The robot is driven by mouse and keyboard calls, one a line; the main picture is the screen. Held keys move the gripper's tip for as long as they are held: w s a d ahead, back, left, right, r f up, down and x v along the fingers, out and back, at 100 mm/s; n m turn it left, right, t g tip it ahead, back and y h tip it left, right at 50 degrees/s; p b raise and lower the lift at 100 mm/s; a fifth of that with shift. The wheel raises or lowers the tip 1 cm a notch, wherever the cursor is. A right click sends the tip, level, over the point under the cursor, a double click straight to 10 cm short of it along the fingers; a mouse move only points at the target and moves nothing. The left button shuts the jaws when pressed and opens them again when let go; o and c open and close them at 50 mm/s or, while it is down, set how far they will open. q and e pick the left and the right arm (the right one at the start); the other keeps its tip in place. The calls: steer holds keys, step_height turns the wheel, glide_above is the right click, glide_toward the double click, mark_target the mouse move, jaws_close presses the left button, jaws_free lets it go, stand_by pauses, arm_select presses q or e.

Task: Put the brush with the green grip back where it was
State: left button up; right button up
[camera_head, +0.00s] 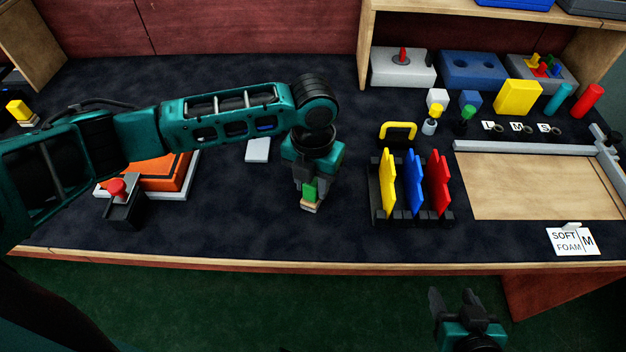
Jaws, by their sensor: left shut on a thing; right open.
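My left gripper (308,186) points down over the middle of the dark bench top. It is shut on the brush with the green grip (310,192). The green part shows between the fingers, with a pale end (311,206) below it. I cannot tell whether that end touches the bench; the upper part of the brush is hidden by the gripper. My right gripper (450,305) is open and empty, in front of the bench edge and over the green floor.
A rack (381,205) with yellow, blue and red upright pieces stands to the right. A wooden board (540,185) lies beyond it. An orange block (158,172) and a red-knobbed black box (125,208) are left. A white plate (258,149) lies behind my gripper.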

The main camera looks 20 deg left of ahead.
arm_select(q)
steer(key=o, duration=1)
steer(key=shift+f, duration=0.1)
step_height(320, 180, up, 12)
steer(key=p, duration=0.1)
steer(key=shift+r+p, duration=0.2)
steer(key=shift+p, duration=0.15)
